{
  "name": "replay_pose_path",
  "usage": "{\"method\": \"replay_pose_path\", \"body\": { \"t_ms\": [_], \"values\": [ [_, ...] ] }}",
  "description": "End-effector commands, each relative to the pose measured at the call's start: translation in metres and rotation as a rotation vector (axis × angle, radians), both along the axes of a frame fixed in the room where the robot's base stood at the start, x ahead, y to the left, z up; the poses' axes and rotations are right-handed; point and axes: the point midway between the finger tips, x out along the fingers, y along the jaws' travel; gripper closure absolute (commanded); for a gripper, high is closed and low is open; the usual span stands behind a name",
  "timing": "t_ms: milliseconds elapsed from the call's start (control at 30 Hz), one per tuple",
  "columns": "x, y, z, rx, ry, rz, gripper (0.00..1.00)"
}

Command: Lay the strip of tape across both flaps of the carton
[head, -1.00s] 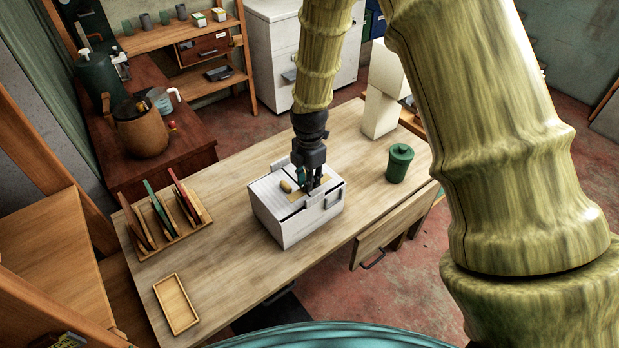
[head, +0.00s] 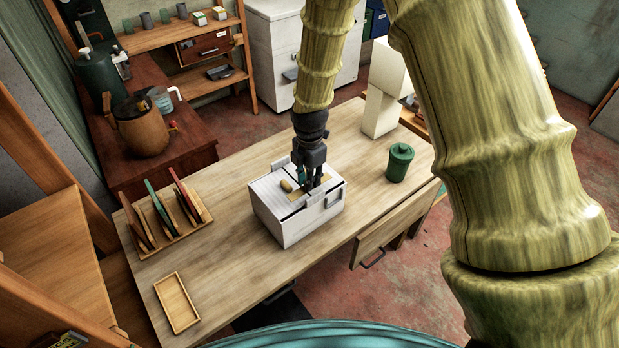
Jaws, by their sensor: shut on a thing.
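The white carton (head: 285,228) stands on the wooden table with its top flaps (head: 268,193) folded shut, a dark line showing between them. A tan strip of tape (head: 295,196) shows on the carton's top beside my gripper; it is small and partly hidden. My gripper (head: 312,187) points down at the carton's top, right of its middle, and is shut on the strip. The fingertips are dark and tiny here, so I cannot tell whether the whole strip touches both flaps.
A small tan oval object (head: 286,186) lies on the carton's top. A green lidded cup (head: 399,163) stands to the right. A rack of upright boards (head: 170,215) and an empty wooden tray (head: 177,303) are at the left. The table (head: 225,267) is clear around the carton.

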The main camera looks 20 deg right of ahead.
Motion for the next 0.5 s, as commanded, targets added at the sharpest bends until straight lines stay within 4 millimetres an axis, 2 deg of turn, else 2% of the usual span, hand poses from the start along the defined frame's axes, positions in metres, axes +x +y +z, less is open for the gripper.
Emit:
{"method": "replay_pose_path", "body": {
  "t_ms": [500],
  "values": [
    [0.000,0.000,-0.015,0.000,0.001,-0.001,1.00]
  ]
}}
